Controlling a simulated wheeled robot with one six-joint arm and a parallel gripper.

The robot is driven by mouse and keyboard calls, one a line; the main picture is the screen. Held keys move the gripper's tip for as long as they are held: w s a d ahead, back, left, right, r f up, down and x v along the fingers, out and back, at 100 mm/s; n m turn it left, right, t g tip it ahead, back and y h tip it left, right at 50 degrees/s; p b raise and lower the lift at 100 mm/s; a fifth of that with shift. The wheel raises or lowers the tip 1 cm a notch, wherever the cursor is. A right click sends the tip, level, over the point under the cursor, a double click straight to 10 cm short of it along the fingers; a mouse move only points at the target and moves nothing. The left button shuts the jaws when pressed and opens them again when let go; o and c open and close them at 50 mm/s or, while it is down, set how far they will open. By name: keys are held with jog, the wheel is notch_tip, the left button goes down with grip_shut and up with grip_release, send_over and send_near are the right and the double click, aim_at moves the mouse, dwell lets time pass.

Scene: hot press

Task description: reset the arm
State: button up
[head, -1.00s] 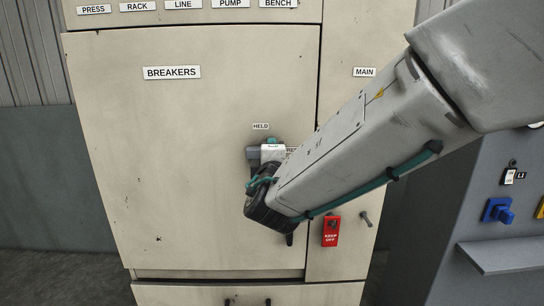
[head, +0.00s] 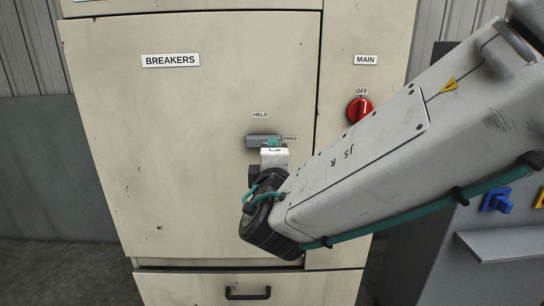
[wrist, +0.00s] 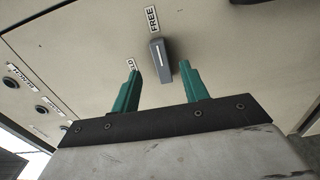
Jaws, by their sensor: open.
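My gripper (head: 273,148) is at the breaker cabinet door in the head view, by a grey latch handle (head: 262,140). The handle lies level, its right end by the FREE label; the HELD label (head: 260,114) is above it. In the wrist view my two green fingers (wrist: 159,70) are spread apart with the grey handle (wrist: 158,58) showing between and beyond their tips. The fingers appear empty. I cannot tell whether they touch the handle. My forearm runs from there to the upper right.
The cabinet door (head: 180,170) labelled BREAKERS is shut. A red MAIN switch (head: 360,109) sits under an OFF label, above my forearm. A drawer handle (head: 248,293) is below. A grey console with a blue knob (head: 496,199) and ledge (head: 515,243) stands at right.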

jog(key=s+d+f+m+g+h, duration=0.3)
jog(key=s+d+m+g+h, duration=0.15)
jog(key=d, duration=0.55)
jog(key=s+d+f+m+g+h, duration=0.35)
jog(key=s+d+g, duration=0.2)
jog(key=d, duration=0.35)
jog(key=s+d+m+g+y, duration=0.2)
jog(key=s+m+g+y, duration=0.1)
jog(key=s, duration=0.5)
jog(key=s+d+m+g+y, duration=0.2)
jog(key=s+m+y, duration=0.3)
jog(key=s, duration=0.4)
jog(key=shift+f+m+g+y, duration=0.25)
jog(key=shift+m+g+y, duration=0.05)
jog(key=shift+m+g, duration=0.45)
jog(key=shift+c, duration=0.4)
